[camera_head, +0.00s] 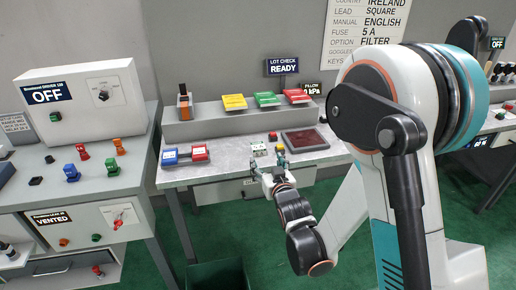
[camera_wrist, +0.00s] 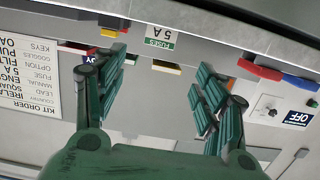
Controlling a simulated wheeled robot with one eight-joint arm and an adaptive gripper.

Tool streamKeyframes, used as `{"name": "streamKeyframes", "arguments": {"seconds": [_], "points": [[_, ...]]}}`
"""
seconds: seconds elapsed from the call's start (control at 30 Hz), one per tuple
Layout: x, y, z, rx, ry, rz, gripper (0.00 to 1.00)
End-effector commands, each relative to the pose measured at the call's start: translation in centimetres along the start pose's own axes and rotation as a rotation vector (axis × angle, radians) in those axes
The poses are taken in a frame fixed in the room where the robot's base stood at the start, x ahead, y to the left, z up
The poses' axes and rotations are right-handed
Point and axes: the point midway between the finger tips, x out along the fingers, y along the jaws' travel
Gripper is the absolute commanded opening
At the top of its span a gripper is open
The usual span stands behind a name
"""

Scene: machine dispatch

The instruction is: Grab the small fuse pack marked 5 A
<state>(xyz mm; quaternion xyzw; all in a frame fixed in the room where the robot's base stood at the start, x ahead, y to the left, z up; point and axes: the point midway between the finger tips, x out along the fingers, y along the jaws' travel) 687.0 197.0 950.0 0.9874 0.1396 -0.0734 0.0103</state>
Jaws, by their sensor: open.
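The small fuse pack (camera_wrist: 162,39) is a white block with a green band reading FUSES and a large 5 A. In the wrist view it appears upside down at the top, between and beyond my fingertips. In the head view a small pale pack (camera_head: 258,148) stands on the grey bench just past my gripper (camera_head: 268,163); its marking is too small to read. The fingers appear apart from the pack.
A yellow-and-green item (camera_head: 280,148) stands close right of the pale pack. A dark red tray (camera_head: 305,139) lies behind on the right. Blue and red blocks (camera_head: 185,155) sit at the bench's left. A shelf with coloured packs (camera_head: 265,99) runs along the back.

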Motion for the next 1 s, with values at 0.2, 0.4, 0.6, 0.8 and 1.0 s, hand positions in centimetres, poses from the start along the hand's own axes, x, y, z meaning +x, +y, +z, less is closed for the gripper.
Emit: {"name": "streamKeyframes", "arguments": {"seconds": [0.2,0.4,0.6,0.8,1.0], "points": [[3.6,0.1,-0.3,0.0,-0.001,0.001,0.65],[6.3,0.1,0.1,0.0,-0.001,0.001,0.65],[7.5,0.1,0.1,0.0,-0.001,0.001,0.65],[10.3,0.2,0.2,0.0,-0.001,0.001,0.65],[12.1,0.2,0.0,0.0,-0.001,0.001,0.65]]}}
